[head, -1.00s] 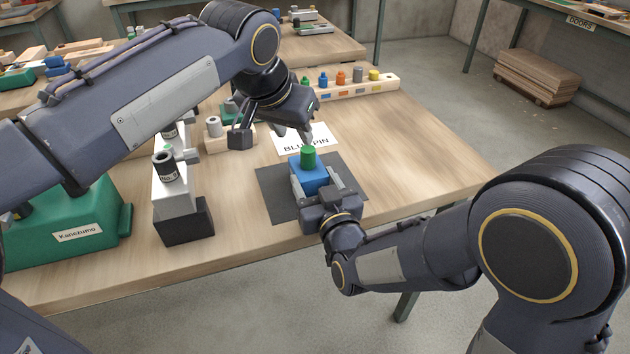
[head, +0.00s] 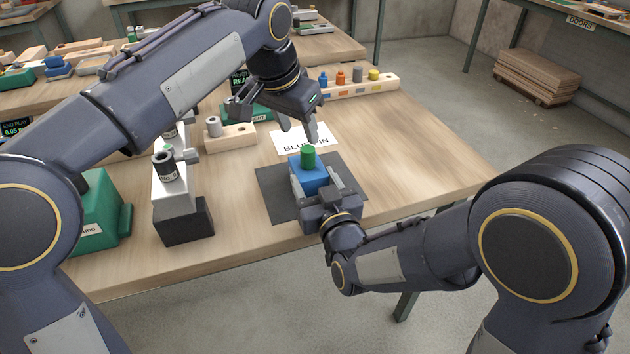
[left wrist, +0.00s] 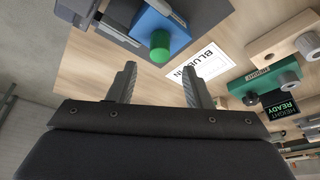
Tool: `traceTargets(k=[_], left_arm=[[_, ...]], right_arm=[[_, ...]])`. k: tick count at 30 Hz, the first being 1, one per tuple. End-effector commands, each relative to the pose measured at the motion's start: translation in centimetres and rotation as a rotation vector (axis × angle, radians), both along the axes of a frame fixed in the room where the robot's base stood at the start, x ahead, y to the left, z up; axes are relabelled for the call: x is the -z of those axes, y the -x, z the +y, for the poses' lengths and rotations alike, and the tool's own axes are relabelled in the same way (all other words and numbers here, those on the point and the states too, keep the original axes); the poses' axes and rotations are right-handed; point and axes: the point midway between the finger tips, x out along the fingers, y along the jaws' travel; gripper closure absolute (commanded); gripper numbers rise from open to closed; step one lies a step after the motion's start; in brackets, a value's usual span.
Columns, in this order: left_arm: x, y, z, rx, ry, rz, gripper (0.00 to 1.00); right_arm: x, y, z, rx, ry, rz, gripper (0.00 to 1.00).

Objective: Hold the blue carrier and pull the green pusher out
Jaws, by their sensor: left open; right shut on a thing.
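The blue carrier (head: 311,178) sits on a dark grey mat (head: 270,188) near the table's front edge. My right gripper (head: 318,190) is shut on the blue carrier from the front, a finger along each side. My left gripper (head: 299,138) is open and empty, above and behind the pusher, over the white card. In the left wrist view, the green pusher (left wrist: 160,47) and blue carrier (left wrist: 168,24) lie beyond the open fingers (left wrist: 157,80), apart from them.
A white card (head: 303,140) with partly hidden lettering lies behind the mat. A wooden rack (head: 360,88) with coloured pegs stands at the back. A black-and-white stand (head: 180,215) and a wooden block (head: 228,137) are to the left. The table's right side is clear.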

Motion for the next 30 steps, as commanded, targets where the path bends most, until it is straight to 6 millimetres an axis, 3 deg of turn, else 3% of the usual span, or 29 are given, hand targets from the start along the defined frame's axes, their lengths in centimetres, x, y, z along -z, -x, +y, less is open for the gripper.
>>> traceTargets(k=[8,21,30], left_arm=[[1.5,-1.1,-0.5,0.088,-0.025,0.054,0.55],[6.8,-2.3,-1.5,0.085,-0.025,0.053,0.55],[8.1,-2.6,-1.8,0.085,-0.024,0.051,0.55]], right_arm=[[0.0,0.0,0.0,0.001,-0.001,0.000,0.71],[0.0,0.0,0.0,0.001,-0.001,0.000,0.71],[0.0,0.0,0.0,0.001,-0.001,0.000,0.71]])
